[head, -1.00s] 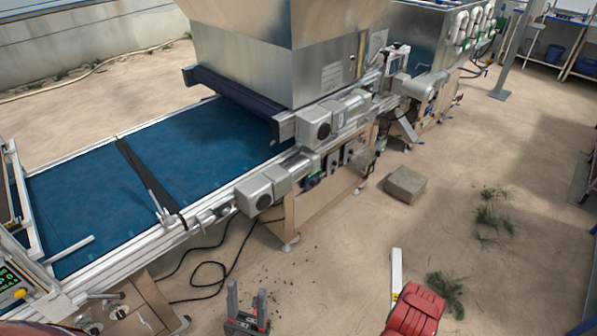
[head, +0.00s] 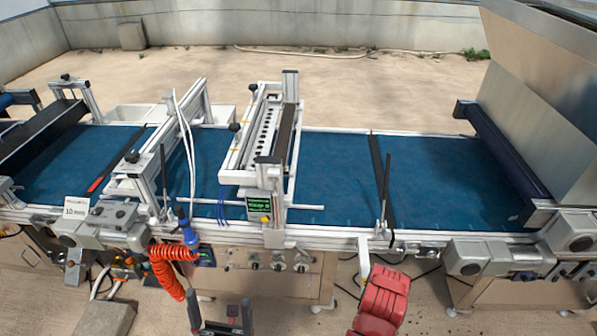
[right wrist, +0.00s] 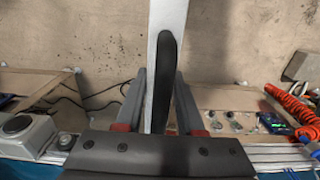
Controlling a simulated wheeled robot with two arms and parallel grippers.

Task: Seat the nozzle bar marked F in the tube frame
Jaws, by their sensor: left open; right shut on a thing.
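A pale bar with a dark strip (right wrist: 166,60) is held between the fingers of my right gripper (right wrist: 160,80) in the right wrist view. Its white end (head: 363,256) shows in the head view above my red right wrist, in front of the conveyor's near edge. No letter F is readable on it. The likely tube frame (head: 236,150) is a white rectangular frame with a row of holes, standing across the blue belt, up and left of the bar and apart from it. My left gripper (head: 220,318) is open and empty at the bottom, fingers upright.
A thin upright rod (head: 386,185) stands at the near rail. A green display (head: 260,206) sits at the frame's near end. An orange coiled hose (head: 168,268) hangs left. A metal hopper (head: 545,90) stands right.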

